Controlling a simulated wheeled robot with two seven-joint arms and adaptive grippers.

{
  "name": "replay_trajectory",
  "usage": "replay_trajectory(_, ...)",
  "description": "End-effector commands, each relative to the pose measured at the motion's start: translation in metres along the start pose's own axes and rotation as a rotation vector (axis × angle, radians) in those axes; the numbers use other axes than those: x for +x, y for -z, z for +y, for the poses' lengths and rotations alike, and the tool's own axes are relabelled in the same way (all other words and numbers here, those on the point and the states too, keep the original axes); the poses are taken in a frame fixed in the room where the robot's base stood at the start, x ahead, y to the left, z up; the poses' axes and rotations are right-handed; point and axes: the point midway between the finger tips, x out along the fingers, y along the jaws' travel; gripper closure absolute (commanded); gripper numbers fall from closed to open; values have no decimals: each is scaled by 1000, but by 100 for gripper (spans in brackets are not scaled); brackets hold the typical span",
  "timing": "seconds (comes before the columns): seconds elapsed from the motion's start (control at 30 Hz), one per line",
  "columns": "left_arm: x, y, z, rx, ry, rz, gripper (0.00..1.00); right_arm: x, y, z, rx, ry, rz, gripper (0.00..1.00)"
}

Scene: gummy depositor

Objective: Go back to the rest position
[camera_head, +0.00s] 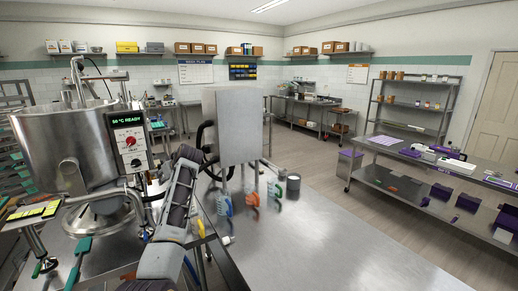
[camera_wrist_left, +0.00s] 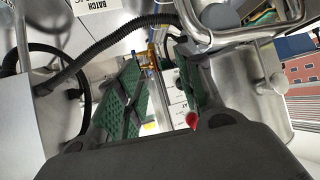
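My left gripper (camera_wrist_left: 158,92) shows in the left wrist view with its two green-padded fingers apart. Nothing is visibly held between them. Behind the gap are a white panel with markings, a brass fitting and a small red part. In the head view one of my arms (camera_head: 178,205) rises from the bottom middle, between the kettle and the grey box; its fingertips are not clear there. My right gripper is not in view.
A steel kettle (camera_head: 60,140) with a control box (camera_head: 128,140) reading "READY" stands left. The table's right part is clear. A black hose (camera_wrist_left: 110,38) runs close to the left fingers.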

Motion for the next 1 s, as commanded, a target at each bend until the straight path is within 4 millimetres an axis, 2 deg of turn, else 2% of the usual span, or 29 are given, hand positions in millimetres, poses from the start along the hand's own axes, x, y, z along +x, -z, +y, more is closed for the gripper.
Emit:
replay_trajectory(0.03,14,-22,4,37,-8,-12,63,1,0,0,0,0,0,60)
replay_trajectory(0.1,30,-48,8,87,-23,-26,63,1,0,0,0,0,0,60)
replay_trajectory(0.47,100,-189,17,309,-108,-105,63,4,0,-1,1,1,0,60)
replay_trajectory(0.77,143,-313,4,463,-181,-181,63,6,0,-2,1,2,0,60)
replay_trajectory(1.0,166,-413,-19,569,-241,-246,63,7,0,-2,1,2,0,60)
